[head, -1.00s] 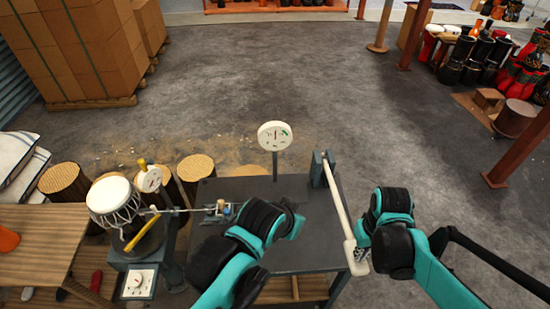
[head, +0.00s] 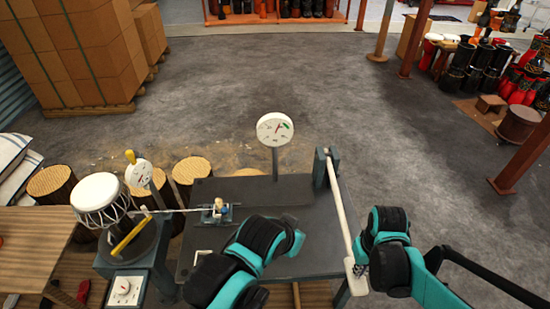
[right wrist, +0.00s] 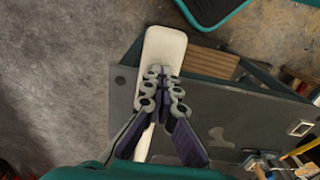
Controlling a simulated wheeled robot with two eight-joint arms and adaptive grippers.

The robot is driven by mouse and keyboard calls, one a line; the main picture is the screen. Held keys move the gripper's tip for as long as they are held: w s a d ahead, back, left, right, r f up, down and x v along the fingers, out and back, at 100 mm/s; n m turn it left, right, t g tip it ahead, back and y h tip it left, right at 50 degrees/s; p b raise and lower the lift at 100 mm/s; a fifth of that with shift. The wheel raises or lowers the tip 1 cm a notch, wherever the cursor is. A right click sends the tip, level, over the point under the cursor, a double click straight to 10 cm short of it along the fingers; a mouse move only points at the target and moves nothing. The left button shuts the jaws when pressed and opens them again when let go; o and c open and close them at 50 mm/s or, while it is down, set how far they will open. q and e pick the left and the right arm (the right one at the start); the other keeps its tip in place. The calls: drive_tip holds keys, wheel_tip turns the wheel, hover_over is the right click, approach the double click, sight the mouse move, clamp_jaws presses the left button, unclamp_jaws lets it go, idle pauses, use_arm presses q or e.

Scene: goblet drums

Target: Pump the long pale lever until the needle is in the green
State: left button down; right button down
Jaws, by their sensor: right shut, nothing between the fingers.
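The long pale lever (head: 341,218) runs from a grey post at the table's right edge toward me, ending in a wide pale paddle. My right gripper (head: 359,269) is at the paddle end, shut with nothing between its fingers. In the right wrist view, the shut fingertips (right wrist: 161,76) overlap the pale paddle (right wrist: 165,48); exact contact is unclear. The round white gauge (head: 275,129) stands behind the table. Its red needle leans up and right, short of the green patch at the upper right. My left arm crosses the table front, but its gripper cannot be made out.
The dark table (head: 240,190) carries a small clamp device (head: 217,212). A white-headed drum (head: 98,192) with a yellow-handled tool and a small dial (head: 138,173) stands on the left. Log stools (head: 192,168) are behind. Open floor lies beyond.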

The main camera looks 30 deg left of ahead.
wheel_tip(320, 180, down, 5)
drive_tip(key=b, duration=0.3)
drive_tip(key=shift+w+a, duration=0.15)
wheel_tip(320, 180, up, 19)
drive_tip(key=s+p, duration=0.1)
drive_tip(key=p, duration=1.3)
drive_tip(key=shift+d+p, duration=0.3)
drive_tip(key=shift+d, duration=0.1)
drive_tip(key=shift+f, duration=0.15)
wheel_tip(320, 180, up, 5)
drive_tip(key=p, duration=0.4)
